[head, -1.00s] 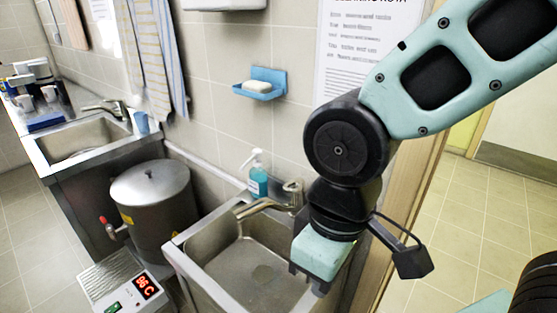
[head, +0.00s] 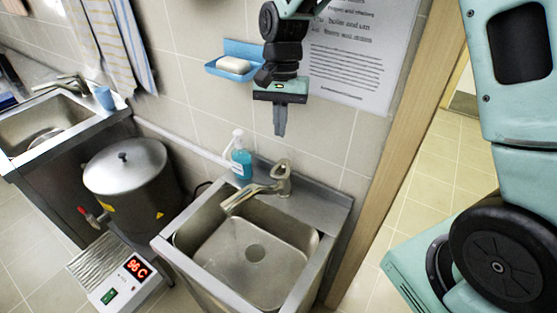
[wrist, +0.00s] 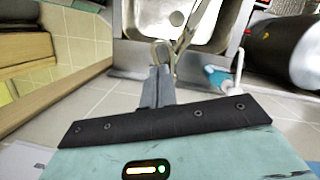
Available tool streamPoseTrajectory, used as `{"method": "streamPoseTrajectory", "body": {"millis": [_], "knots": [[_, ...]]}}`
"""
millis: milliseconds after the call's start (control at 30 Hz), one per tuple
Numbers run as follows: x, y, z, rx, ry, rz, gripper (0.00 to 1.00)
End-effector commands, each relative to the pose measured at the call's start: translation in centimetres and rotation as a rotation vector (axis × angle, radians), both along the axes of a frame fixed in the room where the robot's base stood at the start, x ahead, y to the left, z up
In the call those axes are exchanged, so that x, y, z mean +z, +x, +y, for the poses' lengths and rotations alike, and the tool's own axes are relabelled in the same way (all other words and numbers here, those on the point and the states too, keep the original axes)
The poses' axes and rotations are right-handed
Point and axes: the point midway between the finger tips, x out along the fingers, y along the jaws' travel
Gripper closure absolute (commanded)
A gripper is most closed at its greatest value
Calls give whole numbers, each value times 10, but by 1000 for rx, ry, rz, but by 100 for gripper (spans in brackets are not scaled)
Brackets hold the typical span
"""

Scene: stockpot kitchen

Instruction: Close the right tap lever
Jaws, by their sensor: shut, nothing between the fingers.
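The right tap (head: 262,191) is a metal mixer at the back edge of the right sink (head: 328,255), its spout angled left over the basin. Its lever (head: 284,167) is on top of the tap body; I cannot tell its exact setting. I cannot make out a water stream. My gripper (head: 280,133) points down, shut and empty, above the tap and in front of the tiled wall, apart from the lever. In the wrist view the closed fingers (wrist: 157,72) overlap the view just below the looped lever (wrist: 161,50), with the spout (wrist: 187,32) beyond.
A blue soap bottle (head: 240,158) stands left of the tap. A blue soap dish (head: 229,58) and a paper notice (head: 358,60) are on the wall near my gripper. A lidded steel pot (head: 126,172) and a 96 C heater display (head: 137,267) are to the left. A wooden door frame (head: 388,180) is right.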

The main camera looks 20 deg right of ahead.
Motion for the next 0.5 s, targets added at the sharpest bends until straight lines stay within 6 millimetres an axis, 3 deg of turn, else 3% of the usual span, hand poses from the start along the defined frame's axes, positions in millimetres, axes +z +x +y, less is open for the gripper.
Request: {"method": "streamPoseTrajectory", "body": {"millis": [300,500], "knots": [[-63,-15,8,3,0,6,100],[-89,-20,11,3,1,3,100]]}}
